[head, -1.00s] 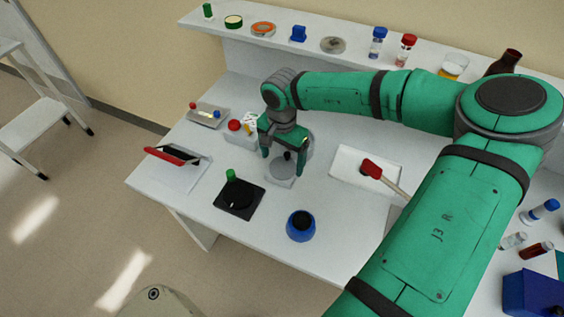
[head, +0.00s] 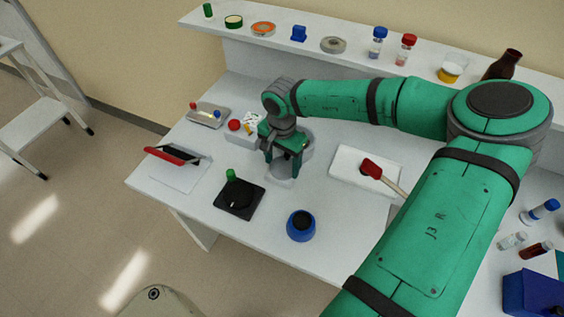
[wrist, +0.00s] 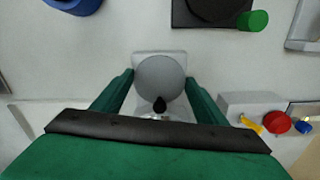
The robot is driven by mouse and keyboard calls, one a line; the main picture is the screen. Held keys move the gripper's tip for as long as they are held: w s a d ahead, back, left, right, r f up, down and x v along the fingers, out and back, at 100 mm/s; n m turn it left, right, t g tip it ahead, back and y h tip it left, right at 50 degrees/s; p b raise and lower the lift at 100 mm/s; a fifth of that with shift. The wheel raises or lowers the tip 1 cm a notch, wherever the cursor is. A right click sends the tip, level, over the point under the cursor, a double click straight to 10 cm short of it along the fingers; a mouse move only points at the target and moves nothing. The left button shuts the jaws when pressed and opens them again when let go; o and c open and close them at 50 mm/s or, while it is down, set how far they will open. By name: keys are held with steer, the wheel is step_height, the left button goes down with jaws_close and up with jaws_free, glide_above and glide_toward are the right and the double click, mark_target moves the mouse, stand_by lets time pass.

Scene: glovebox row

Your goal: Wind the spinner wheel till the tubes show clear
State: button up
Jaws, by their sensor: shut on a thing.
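The spinner is a pale block with a round grey wheel (wrist: 160,77) and a small black knob near the wheel's lower edge in the wrist view. In the head view its base (head: 281,181) shows low between my fingers on the bench. My gripper (head: 282,168) points down over it. In the wrist view the fingers of my gripper (wrist: 160,82) stand on either side of the wheel, shut on it. The head view hides most of the wheel behind my fingers. I cannot make out any tubes in the spinner.
A black square device (head: 238,198) with a green cap (head: 231,174) stands in front-left. A blue round pot (head: 301,226) stands in front. A white tray (head: 346,165) with a red-headed spatula (head: 372,168) lies to the right. A shelf (head: 290,43) with several items runs behind.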

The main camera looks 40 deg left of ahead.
steer(key=m, duration=0.4)
steer(key=shift+a+m, duration=0.15)
steer(key=shift+m, duration=0.15)
steer(key=m, duration=0.4)
steer(key=shift+a, duration=0.1)
steer(key=shift+m, duration=0.3)
steer(key=o, duration=1.1)
steer(key=shift+w, duration=0.1)
steer(key=shift+c, duration=0.2)
